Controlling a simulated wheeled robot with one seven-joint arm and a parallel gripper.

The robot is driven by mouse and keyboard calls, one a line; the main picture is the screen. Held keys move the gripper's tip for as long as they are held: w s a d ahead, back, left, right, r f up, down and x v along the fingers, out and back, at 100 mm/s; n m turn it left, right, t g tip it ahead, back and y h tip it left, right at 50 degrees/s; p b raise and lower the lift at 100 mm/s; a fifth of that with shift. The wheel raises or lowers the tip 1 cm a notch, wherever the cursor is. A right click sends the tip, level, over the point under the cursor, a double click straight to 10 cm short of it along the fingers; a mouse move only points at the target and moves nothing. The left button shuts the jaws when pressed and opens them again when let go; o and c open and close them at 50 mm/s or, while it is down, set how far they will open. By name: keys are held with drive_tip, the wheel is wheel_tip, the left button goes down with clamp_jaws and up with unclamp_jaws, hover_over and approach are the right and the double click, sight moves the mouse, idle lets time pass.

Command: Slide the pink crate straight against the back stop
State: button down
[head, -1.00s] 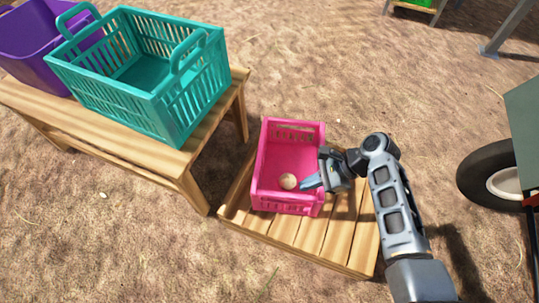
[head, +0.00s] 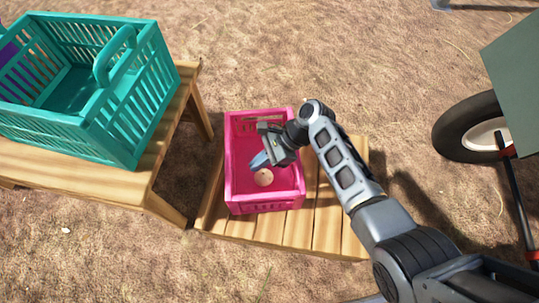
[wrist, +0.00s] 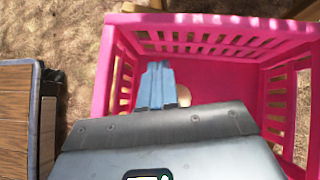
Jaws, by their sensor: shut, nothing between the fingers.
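The pink crate (head: 265,201) sits upright on a low slatted wooden platform (head: 327,217), toward its left side. One round pale onion (head: 264,177) lies inside near the front wall. My gripper (head: 258,161) is over the crate's interior with its blue fingers together and empty. Its tips appear near the onion; I cannot tell whether they touch anything. In the wrist view the shut fingers (wrist: 155,88) point toward the slotted wall of the pink crate (wrist: 212,25), and the onion is mostly hidden. I cannot make out a back stop.
A teal crate (head: 130,135) stands on a taller wooden table (head: 75,178) at the left, with part of a purple crate (head: 8,55) behind. A wheel (head: 466,128) of a green cart is at the right. Bare platform slats lie right of the pink crate.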

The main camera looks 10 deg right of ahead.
sight(228, 177)
drive_tip(key=a, duration=0.1)
drive_tip(key=a+b, duration=0.1)
drive_tip(key=a, duration=0.1)
drive_tip(key=a+f, duration=0.1)
drive_tip(key=a, duration=0.1)
drive_tip(key=shift+s+b, duration=0.3)
drive_tip(key=shift+s, duration=0.1)
drive_tip(key=shift+a, duration=0.1)
drive_tip(key=a+p, duration=0.2)
drive_tip(key=a, duration=0.1)
drive_tip(key=shift+s+a+r+p, duration=0.1)
drive_tip(key=shift+s+a+p, duration=0.2)
drive_tip(key=shift+p, duration=0.1)
drive_tip(key=shift+a, duration=0.2)
drive_tip(key=shift+d, duration=0.1)
